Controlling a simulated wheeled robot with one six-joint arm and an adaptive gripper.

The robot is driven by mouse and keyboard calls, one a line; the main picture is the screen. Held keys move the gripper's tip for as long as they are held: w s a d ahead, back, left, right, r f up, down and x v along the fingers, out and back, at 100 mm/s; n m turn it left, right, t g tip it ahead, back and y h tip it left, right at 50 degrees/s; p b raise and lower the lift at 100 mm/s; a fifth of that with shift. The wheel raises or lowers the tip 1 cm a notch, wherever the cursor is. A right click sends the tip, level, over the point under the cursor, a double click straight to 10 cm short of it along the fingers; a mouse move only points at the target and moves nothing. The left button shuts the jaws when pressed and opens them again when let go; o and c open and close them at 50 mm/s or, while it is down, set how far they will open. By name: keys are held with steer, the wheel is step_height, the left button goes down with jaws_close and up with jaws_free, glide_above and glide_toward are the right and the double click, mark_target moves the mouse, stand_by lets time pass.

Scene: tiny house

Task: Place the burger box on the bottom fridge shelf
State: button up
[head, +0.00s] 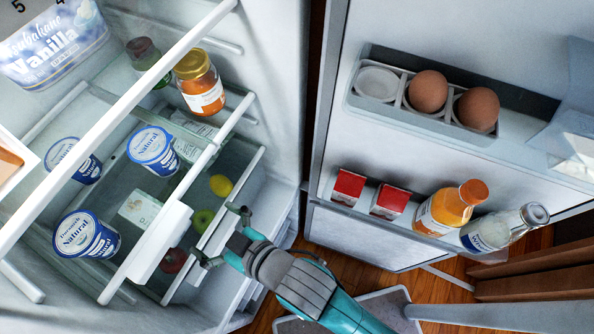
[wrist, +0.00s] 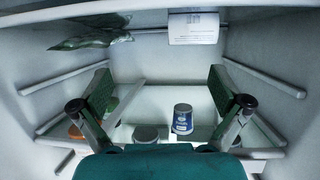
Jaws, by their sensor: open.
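My gripper (head: 222,234) is open at the front of the fridge, its fingers pointing in toward the lower shelves; nothing shows between them. Both fingers frame the wrist view (wrist: 163,108). I cannot identify the burger box for certain. A plain white block (head: 163,243) sits at a shelf's front edge, just beyond my fingertips; I cannot tell whether it is a box or shelf trim. A white-edged brown item (head: 10,160) is cut off at the head view's left edge. Below the glass shelf (head: 112,288) are a lemon (head: 221,185), a green apple (head: 203,221) and a red apple (head: 173,261).
Yogurt cups (head: 87,236), an orange jar (head: 200,82) and a vanilla tub (head: 54,40) occupy shelves. The open door (head: 330,130) at right holds eggs (head: 428,91), small red cartons (head: 348,187) and bottles (head: 450,207). A yogurt cup (wrist: 183,119) shows between my fingers' directions, farther in.

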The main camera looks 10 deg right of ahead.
steer(key=s+d+f+m+t+h, duration=0.2)
steer(key=s+d+f, duration=0.1)
steer(key=d, duration=0.7)
steer(key=s+d+f+m+t+h, duration=0.1)
steer(key=s+d+f+m+h, duration=0.15)
steer(key=d, duration=0.75)
steer(key=s+d+r+m+t+h, duration=0.2)
steer(key=s+d+m+h, duration=0.2)
steer(key=s+d, duration=0.5)
steer(key=s+h, duration=0.1)
steer(key=s, duration=0.3)
steer(key=shift+s+d+r, duration=0.2)
steer(key=shift+d+r, duration=0.05)
steer(key=shift+d, duration=0.05)
